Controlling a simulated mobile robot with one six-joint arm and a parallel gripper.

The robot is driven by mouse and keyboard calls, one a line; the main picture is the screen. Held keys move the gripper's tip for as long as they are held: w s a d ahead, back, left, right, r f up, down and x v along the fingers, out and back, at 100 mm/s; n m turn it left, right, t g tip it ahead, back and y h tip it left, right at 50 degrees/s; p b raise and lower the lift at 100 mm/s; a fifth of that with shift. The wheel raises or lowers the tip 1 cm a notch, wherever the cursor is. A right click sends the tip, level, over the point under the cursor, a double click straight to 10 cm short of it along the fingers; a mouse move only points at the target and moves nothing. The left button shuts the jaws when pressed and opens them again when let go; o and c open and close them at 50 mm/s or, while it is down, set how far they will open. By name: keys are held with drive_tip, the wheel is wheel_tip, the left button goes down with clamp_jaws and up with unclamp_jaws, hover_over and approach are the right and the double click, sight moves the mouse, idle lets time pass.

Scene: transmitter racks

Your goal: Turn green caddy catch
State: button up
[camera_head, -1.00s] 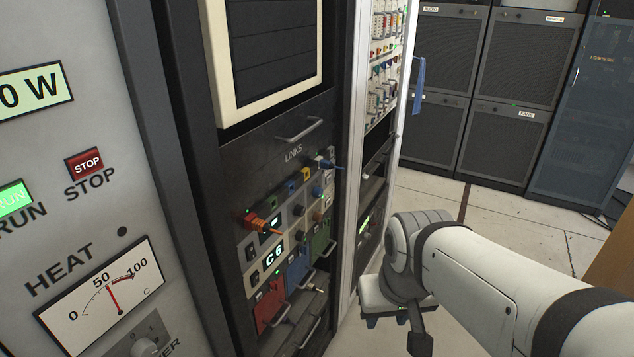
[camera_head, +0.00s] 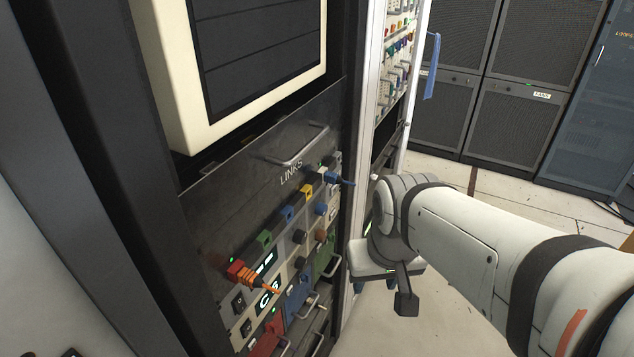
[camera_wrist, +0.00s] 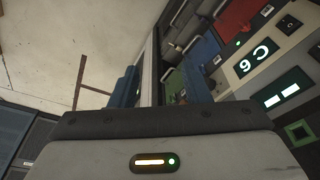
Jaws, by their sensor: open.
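The green caddy (camera_head: 322,258) is at the right end of a row of coloured caddies low in the LINKS rack. It also shows in the wrist view (camera_wrist: 174,84), beyond the blue caddy. Its catch is too small to make out clearly in the head view; a small light fitting shows near the caddy's edge in the wrist view. My gripper (camera_head: 392,285) is open and empty, to the right of the rack and apart from the caddy. Its fingertips are mostly hidden in the head view and not clear in the wrist view.
The blue caddy (camera_head: 298,301) and red caddy (camera_head: 266,343) sit left of the green one, with metal handles below.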

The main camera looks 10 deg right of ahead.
drive_tip(key=w+a+f+m+g+y+b, duration=0.2)
drive_tip(key=w+a+f+m+g+y, duration=0.2)
drive_tip(key=f+m+y, duration=0.25)
drive_tip(key=m+t+y+b, duration=0.4)
drive_tip(key=m+t+y, duration=0.6)
drive_tip(key=m, duration=0.9)
approach(331, 239)
drive_tip(key=t+h, duration=0.2)
drive_tip(key=x, duration=0.8)
drive_tip(key=shift+a+r+p, duration=0.25)
drive_tip(key=shift+r+p, duration=0.15)
drive_tip(key=shift+r, duration=0.15)
drive_tip(key=shift+n, duration=0.25)
drive_tip(key=shift+c, duration=0.5)
